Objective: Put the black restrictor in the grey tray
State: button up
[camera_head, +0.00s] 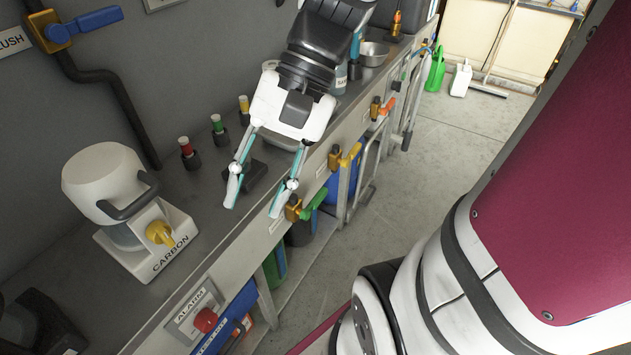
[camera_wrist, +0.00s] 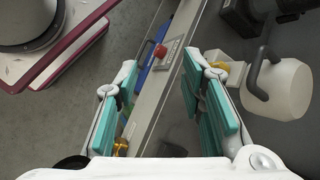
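My gripper (camera_head: 253,205) hangs over the bench with its two teal-padded fingers spread apart and nothing held between them. In the wrist view my gripper (camera_wrist: 161,72) is also open, with the bench edge showing between the fingers. A low black block (camera_head: 257,174) sits on the bench, seen between and behind the fingers; I cannot tell whether it is the black restrictor. Several small fittings with red (camera_head: 186,148), green (camera_head: 217,124) and yellow tops stand in dark bases along the wall. I cannot make out a grey tray for certain in either view.
A white carbon canister unit (camera_head: 130,215) stands on the bench at left; its pale canister shows in the wrist view (camera_wrist: 278,88). Taps line the bench front, with a red alarm button (camera_head: 205,320). A metal bowl (camera_head: 373,53) sits farther back. The floor (camera_head: 440,165) at right is open.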

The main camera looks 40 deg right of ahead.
jog(key=s+d+n+t+h, duration=0.1)
jog(key=s+d+n+h, duration=0.1)
jog(key=s, duration=0.3)
jog(key=s+d+r+n+t+h, duration=0.1)
jog(key=s+d+n+h, duration=0.1)
jog(key=s+n+h, duration=0.3)
jog(key=shift+d+n, duration=0.3)
jog(key=shift+d, duration=0.05)
notch_tip(320, 180, up, 18)
jog(key=t+p, duration=0.3)
jog(key=p, duration=1.3)
jog(key=shift+r+p, duration=0.15)
jog(key=shift+p, duration=0.15)
